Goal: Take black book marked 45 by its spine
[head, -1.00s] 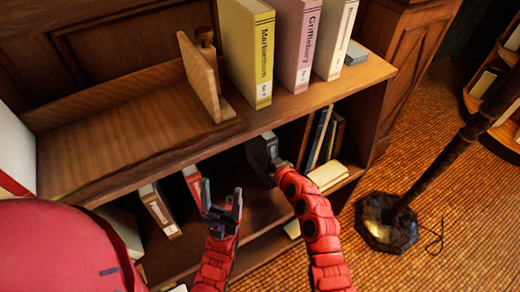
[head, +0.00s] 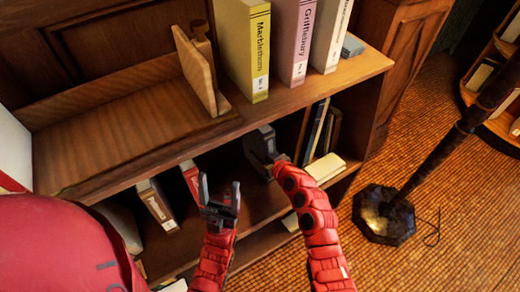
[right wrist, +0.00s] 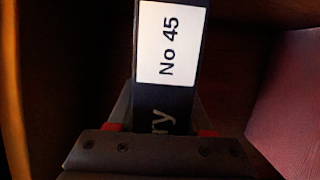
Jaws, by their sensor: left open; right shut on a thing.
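The black book marked No 45 (right wrist: 170,97) fills the middle of the right wrist view, its spine with a white label facing the camera. My right gripper (right wrist: 168,132) is shut on this spine, with a red-edged finger on each side. In the head view my right gripper (head: 272,163) reaches into the lower shelf, where the dark book (head: 260,142) shows just beyond it. My left gripper (head: 219,203) is open and empty in front of the lower shelf, apart from the books near it.
Yellow (head: 258,60), pink (head: 296,45) and white (head: 331,35) volumes stand on the upper shelf beside a wooden bookend (head: 196,75). Brown (head: 157,205) and red (head: 191,178) books stand lower left. Several books lean right of my right gripper. A lamp (head: 384,215) stands right.

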